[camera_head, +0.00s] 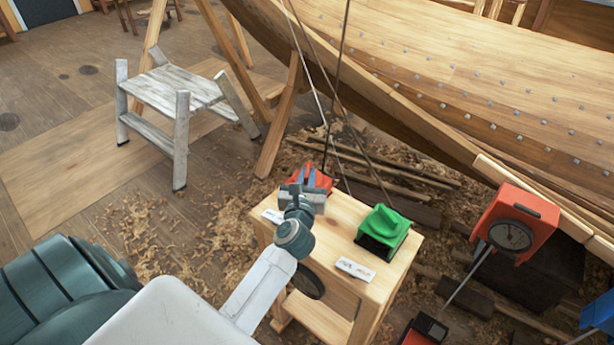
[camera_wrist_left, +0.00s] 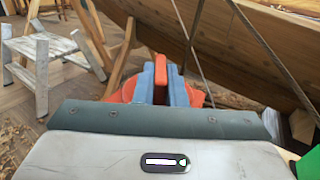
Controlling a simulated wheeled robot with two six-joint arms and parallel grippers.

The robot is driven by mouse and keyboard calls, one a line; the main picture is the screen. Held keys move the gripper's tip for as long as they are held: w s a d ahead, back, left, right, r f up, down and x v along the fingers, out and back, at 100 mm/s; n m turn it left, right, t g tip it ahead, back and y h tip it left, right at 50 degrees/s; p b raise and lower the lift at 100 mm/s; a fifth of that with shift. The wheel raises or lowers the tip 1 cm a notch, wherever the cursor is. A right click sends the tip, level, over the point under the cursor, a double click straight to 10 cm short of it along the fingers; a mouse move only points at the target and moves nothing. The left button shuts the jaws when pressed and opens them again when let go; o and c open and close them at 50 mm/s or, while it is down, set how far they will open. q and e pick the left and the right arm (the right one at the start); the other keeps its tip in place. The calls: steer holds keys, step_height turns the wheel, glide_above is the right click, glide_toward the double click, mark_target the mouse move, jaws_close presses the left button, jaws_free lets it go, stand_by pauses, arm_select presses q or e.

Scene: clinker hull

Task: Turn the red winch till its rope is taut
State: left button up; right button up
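The red winch (camera_head: 322,181) sits on the left part of a pale wooden stand (camera_head: 345,289), mostly hidden behind my left gripper (camera_head: 307,178). In the left wrist view the winch's red handle (camera_wrist_left: 161,66) stands upright between the two blue fingers of my left gripper (camera_wrist_left: 166,78). The fingers appear to touch it on both sides, so the gripper looks shut on it. A dark rope (camera_head: 340,60) runs up from near the red winch along the hull; I cannot tell how taut it is. My right gripper is not in view.
A green winch (camera_head: 384,228) stands right of the red one, with a label card (camera_head: 355,268) in front. The wooden hull (camera_head: 450,75) rises behind. A red box with a dial (camera_head: 512,235) is at the right. A step stool (camera_head: 178,95) stands left on the shaving-strewn floor.

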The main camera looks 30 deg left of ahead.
arm_select(q)
jaws_close()
steer(key=shift+a+r+m+p, duration=0.15)
steer(key=shift+m+p, duration=0.15)
steer(key=shift+p, duration=0.25)
steer(key=m+h+p, duration=0.1)
steer(key=h+p, duration=0.1)
steer(key=m+t+h+p, duration=0.1)
steer(key=m+h+p, duration=0.1)
steer(key=h+p, duration=0.1)
steer(key=shift+a+r+t, duration=0.2)
steer(key=shift+t, duration=0.1)
steer(key=shift+m+h+p, duration=0.4)
steer(key=shift+h+p, duration=0.05)
steer(key=shift+h, duration=0.35)
steer(key=shift+a+f+m+h+p, duration=0.15)
steer(key=shift+m+h+p, duration=0.45)
steer(key=shift+h, duration=0.5)
steer(key=shift+f+m+h, duration=0.1)
steer(key=shift+m+h, duration=0.7)
steer(key=shift+h, duration=0.3)
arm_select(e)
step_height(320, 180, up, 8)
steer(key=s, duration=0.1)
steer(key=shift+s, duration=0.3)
arm_select(q)
steer(key=shift+h, duration=0.3)
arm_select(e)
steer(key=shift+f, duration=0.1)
